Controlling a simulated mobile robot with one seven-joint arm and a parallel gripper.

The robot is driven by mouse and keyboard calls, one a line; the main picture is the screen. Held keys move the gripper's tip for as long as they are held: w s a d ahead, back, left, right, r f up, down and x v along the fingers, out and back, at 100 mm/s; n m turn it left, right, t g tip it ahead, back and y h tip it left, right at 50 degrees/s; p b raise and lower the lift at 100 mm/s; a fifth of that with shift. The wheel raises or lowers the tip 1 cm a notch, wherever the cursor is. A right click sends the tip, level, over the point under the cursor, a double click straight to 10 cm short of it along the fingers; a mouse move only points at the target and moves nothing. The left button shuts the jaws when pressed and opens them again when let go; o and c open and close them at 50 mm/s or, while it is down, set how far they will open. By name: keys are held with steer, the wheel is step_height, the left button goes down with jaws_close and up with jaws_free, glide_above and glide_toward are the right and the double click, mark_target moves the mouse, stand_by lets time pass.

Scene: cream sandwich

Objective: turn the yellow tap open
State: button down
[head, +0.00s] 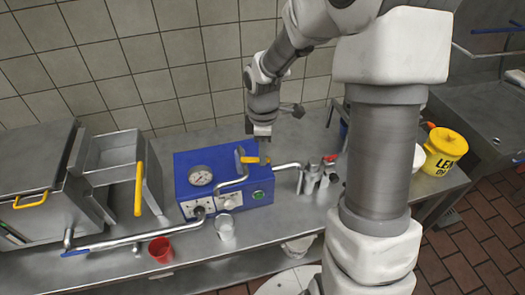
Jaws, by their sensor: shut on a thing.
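The blue machine (187,163) stands on the metal counter, with a round gauge on its top. The yellow tap (250,160) is a small yellow lever at the back of the machine's top, beside a bent metal pipe (236,181). My gripper (263,143) points down from above, right at the tap, and is shut on it. The fingertips are small and dark here, so the exact grip on the lever is hard to make out. No flow of liquid can be seen.
A clear glass (225,228) and a red cup (160,250) stand in front of the machine. Metal fryer-like boxes (110,155) with a yellow handle (138,188) are at left. Metal containers (313,180) and a yellow bucket (444,152) are at right.

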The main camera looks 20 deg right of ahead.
steer(key=shift+s+a+m+b, duration=0.55)
steer(key=shift+a+m+b, duration=0.1)
steer(key=shift+m, duration=1.45)
steer(key=shift+s+a+m+b, duration=0.6)
steer(key=shift+m, duration=1.5)
steer(key=shift+s+a+m+b, duration=0.55)
steer(key=shift+a+m+b, duration=0.1)
steer(key=shift+m, duration=1.45)
steer(key=c, duration=0.8)
jaws_free()
steer(key=shift+o, duration=0.2)
step_height(320, 180, up, 18)
steer(key=shift+f+p, duration=0.25)
steer(key=shift+p, duration=0.2)
steer(key=shift+s, duration=0.1)
